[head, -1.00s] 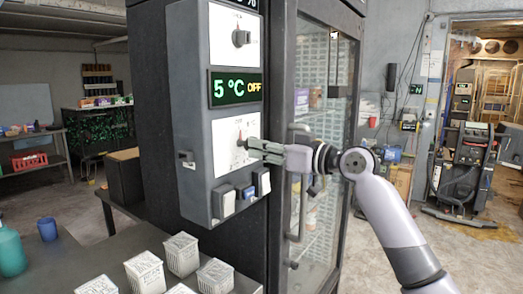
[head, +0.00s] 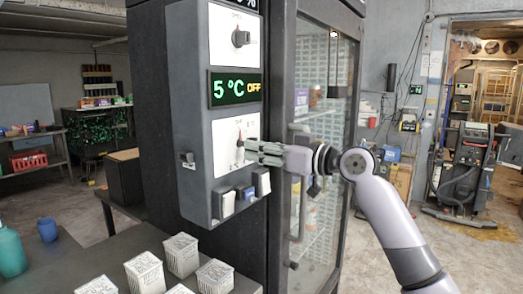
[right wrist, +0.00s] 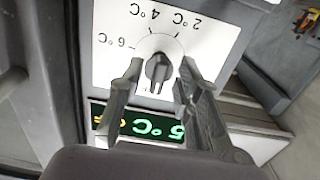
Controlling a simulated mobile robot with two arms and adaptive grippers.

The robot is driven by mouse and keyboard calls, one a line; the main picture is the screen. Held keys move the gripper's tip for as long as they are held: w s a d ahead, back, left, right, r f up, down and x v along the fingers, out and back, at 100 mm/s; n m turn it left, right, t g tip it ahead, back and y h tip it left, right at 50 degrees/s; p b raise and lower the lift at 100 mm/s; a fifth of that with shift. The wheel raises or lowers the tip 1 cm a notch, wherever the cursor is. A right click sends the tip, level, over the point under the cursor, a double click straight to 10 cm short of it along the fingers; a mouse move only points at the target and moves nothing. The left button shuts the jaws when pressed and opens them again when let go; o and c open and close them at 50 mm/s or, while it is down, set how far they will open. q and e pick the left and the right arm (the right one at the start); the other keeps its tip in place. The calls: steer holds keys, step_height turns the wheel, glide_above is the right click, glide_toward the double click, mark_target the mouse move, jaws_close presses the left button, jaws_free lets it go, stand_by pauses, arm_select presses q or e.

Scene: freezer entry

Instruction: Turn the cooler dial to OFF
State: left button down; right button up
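The cooler's grey control panel (head: 190,100) carries an upper dial (head: 240,38) and a lower dial (head: 240,142) on white plates. The display (head: 235,88) between them reads 5 °C in green and OFF in yellow. My right gripper (head: 256,150) is at the lower dial from the right. In the right wrist view, upside down, the dial (right wrist: 158,68) has temperature marks around it. My right gripper (right wrist: 161,70) is open there, one finger on each side of the knob, with gaps visible. My left gripper is not in view.
Switches (head: 245,192) sit low on the panel. The glass-door cooler (head: 325,130) stands right of it.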

steer(key=v, duration=1.2)
